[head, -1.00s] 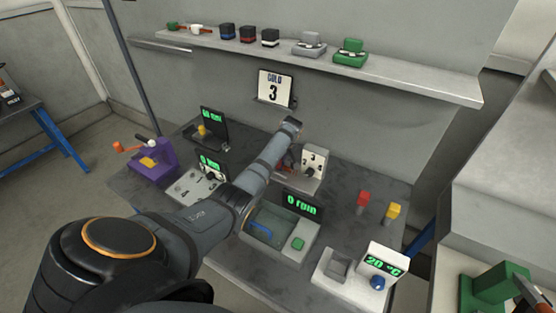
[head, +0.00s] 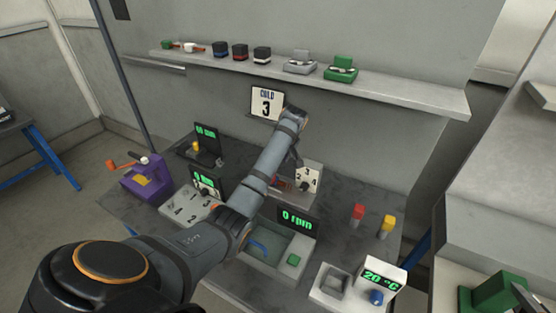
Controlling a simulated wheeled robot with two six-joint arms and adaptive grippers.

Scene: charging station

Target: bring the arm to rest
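My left arm comes in from the lower left and reaches over the workbench (head: 340,240). Its wrist is raised in front of the wall, just beside the "COLD 3" sign (head: 266,103). My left gripper (head: 297,158) hangs below the wrist, mostly hidden behind the arm, above the white-faced dial unit (head: 308,180). I cannot see whether its fingers are open or shut, or any thing held. My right gripper cannot be made out.
The bench holds a purple device (head: 147,178), a "0 rpm" machine (head: 298,220), a "20 °C" unit (head: 382,276), and red (head: 358,214) and yellow (head: 387,226) pieces. A wall shelf (head: 400,93) carries several small blocks. A green block (head: 492,291) sits at lower right.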

